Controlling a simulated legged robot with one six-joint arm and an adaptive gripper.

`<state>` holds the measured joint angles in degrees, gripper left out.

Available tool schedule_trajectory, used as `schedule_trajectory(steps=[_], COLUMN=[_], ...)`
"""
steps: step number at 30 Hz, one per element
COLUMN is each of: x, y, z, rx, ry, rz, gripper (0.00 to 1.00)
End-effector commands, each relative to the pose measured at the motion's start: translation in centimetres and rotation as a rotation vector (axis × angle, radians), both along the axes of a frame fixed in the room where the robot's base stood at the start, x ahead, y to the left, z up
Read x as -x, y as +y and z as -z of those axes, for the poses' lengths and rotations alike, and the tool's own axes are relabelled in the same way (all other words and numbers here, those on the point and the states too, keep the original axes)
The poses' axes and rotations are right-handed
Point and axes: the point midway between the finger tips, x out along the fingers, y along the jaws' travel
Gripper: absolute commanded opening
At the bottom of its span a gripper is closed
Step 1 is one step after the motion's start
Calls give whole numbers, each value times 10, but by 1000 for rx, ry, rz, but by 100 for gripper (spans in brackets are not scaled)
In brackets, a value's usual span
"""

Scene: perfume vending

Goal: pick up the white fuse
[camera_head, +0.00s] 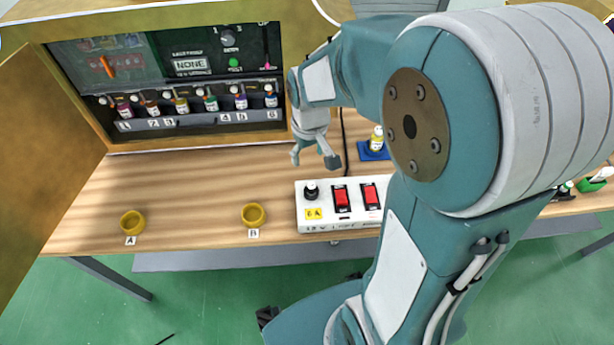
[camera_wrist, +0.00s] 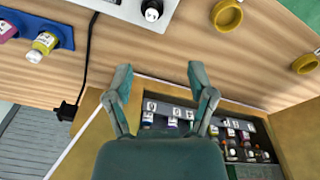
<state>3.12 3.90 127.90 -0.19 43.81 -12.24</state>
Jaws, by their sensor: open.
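I cannot surely pick out the white fuse. A small white piece (camera_head: 603,173) shows at a green block (camera_head: 592,185) on the far right of the head view, too small to identify. My gripper (camera_head: 315,158) is open and empty, above the table just behind the white switch box (camera_head: 324,223). In the wrist view my gripper (camera_wrist: 160,75) has its fingers spread, with bare wood between the tips. The switch box has a black round cap (camera_head: 311,191) by a yellow "6A" label and two red switches. My arm hides part of the table on the right.
The vending cabinet (camera_head: 200,148) with several bottles stands at the back left, its door open. Yellow rings A (camera_head: 132,222) and B (camera_head: 253,215) lie near the front edge. A yellow bottle (camera_head: 376,138) stands in a blue holder. A black cable (camera_wrist: 88,60) crosses the table.

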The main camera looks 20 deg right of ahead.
Motion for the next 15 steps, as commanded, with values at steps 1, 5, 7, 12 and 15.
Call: schedule_trajectory(steps=[1,5,7,12,15], x=[-5,-13,-15,-15,-15], y=[-2,-4,-5,-5,-6], z=[14,36,41,59,76], rx=[-1,-2,-2,-3,-3], ry=[29,65,74,82,81], rz=[-7,-23,-28,-31,-30], gripper=[71,71,71,71,71])
